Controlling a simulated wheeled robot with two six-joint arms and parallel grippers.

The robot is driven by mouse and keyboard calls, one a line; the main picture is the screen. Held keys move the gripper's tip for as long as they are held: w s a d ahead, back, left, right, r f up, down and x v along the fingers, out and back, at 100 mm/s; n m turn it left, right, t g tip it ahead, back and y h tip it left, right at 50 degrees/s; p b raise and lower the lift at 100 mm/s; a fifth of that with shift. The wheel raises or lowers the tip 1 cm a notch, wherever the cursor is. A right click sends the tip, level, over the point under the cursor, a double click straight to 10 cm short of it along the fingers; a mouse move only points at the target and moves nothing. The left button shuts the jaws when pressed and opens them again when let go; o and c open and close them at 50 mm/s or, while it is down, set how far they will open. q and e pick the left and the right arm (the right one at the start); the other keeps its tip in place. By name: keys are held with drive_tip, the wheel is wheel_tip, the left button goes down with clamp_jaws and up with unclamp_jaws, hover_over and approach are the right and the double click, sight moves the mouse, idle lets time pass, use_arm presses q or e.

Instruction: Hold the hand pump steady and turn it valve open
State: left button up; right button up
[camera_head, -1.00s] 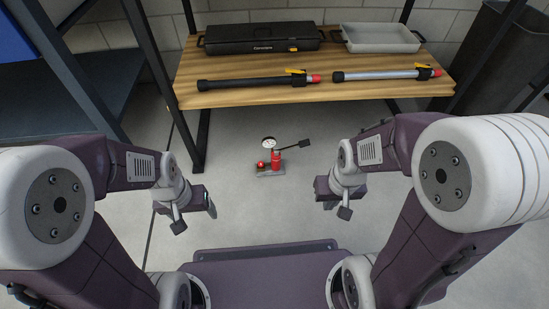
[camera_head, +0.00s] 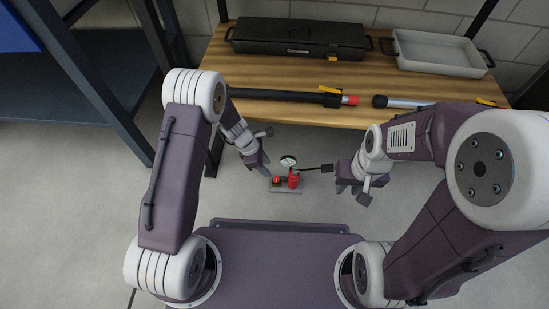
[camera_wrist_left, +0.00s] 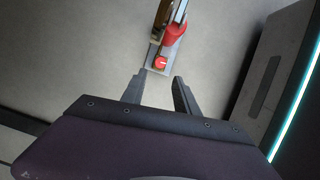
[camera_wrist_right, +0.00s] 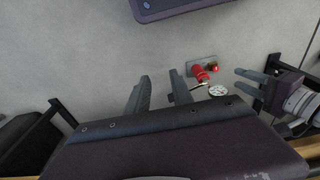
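The hand pump stands upright on the floor, with a red cylinder (camera_head: 293,180), a white gauge (camera_head: 288,161) and a grey base plate (camera_head: 287,191). A small red valve knob (camera_head: 276,181) sits at its left end. The black lever (camera_head: 327,168) points right. My left gripper (camera_head: 266,170) is open and empty at the pump's left; in the left wrist view the knob (camera_wrist_left: 160,62) shows just beyond the open fingertips (camera_wrist_left: 160,76). My right gripper (camera_head: 342,181) is open and empty beside the lever's end; its open fingers (camera_wrist_right: 159,76) partly hide the lever in the right wrist view.
A wooden table (camera_head: 260,61) stands behind the pump. It carries a black case (camera_head: 298,38), a grey tray (camera_head: 438,52), a black tube (camera_head: 280,95) and a silver tube (camera_head: 405,103). Dark shelving frames stand at the left. The floor around the pump is clear.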

drive_tip(key=w+a+f+n, duration=0.3)
drive_tip(key=w+f+n, duration=0.1)
drive_tip(key=w+n, duration=0.35)
drive_tip(key=n+g, duration=0.1)
drive_tip(key=n, duration=1)
hover_over(310, 170)
drive_tip(key=shift+m, duration=0.25)
wheel_tip(310, 170, down, 8)
drive_tip(key=shift+d+f, duration=0.15)
drive_tip(key=shift+w, duration=0.15)
wheel_tip(310, 170, down, 9)
drive_tip(key=shift+f, duration=0.1)
clamp_jaws()
